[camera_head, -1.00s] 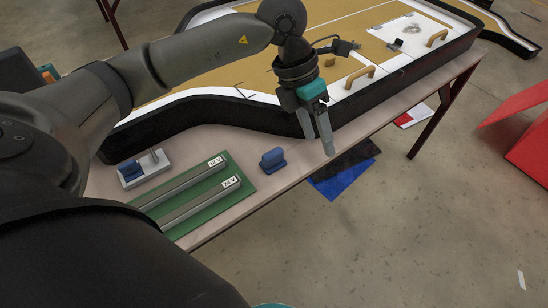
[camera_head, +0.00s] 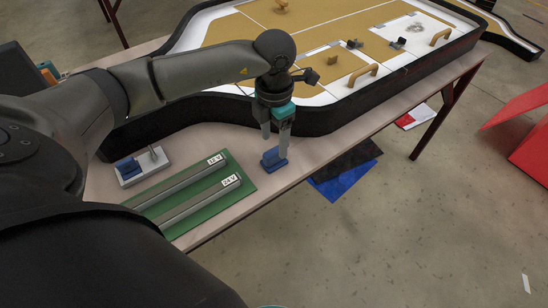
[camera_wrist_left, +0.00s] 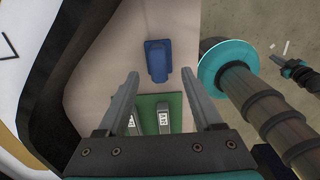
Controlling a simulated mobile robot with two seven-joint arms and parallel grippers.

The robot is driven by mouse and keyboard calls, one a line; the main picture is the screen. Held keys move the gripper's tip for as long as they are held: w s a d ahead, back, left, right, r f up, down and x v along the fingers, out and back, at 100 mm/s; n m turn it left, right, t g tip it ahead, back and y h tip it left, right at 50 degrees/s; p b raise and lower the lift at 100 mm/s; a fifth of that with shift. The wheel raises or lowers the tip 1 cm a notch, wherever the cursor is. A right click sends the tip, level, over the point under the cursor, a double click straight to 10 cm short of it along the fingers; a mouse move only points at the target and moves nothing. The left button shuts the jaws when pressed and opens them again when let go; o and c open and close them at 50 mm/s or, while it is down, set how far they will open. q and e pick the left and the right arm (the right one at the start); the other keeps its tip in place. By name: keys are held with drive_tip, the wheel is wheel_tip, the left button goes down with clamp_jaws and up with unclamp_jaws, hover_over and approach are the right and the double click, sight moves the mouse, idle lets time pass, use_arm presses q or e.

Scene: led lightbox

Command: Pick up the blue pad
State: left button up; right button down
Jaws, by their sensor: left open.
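The blue pad (camera_head: 273,161) is a small blue block with a raised grip, standing on the table near its front edge, beside the green board. It also shows in the left wrist view (camera_wrist_left: 157,61). My left gripper (camera_head: 275,145) is open and empty, pointing down just above the pad; one finger covers part of it in the head view. In the left wrist view, the open fingers (camera_wrist_left: 160,78) point toward the pad, which lies between and slightly beyond their tips. I cannot tell whether a finger touches it.
A similar blue block (camera_head: 128,169) sits on a white base (camera_head: 145,168) at the left. The green board (camera_head: 238,191) carries two grey bars labelled 12 V and 24 V. A black-walled track (camera_head: 340,112) rises behind the pad. A blue mat (camera_head: 342,180) lies on the floor.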

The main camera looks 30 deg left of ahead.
sight(274, 151)
use_arm(q)
drive_tip(key=shift+f, duration=0.3)
wheel_tip(274, 151, down, 4)
drive_tip(key=shift+r+b, duration=0.2)
drive_tip(key=shift+b, duration=0.35)
drive_tip(key=shift+f, duration=0.4)
drive_tip(key=shift+w+f, duration=0.1)
drive_tip(key=shift+a, duration=0.1)
clamp_jaws()
use_arm(e)
drive_tip(key=shift+w+d+f, duration=0.5)
drive_tip(key=shift+w+f, duration=0.05)
drive_tip(key=shift+w, duration=0.2)
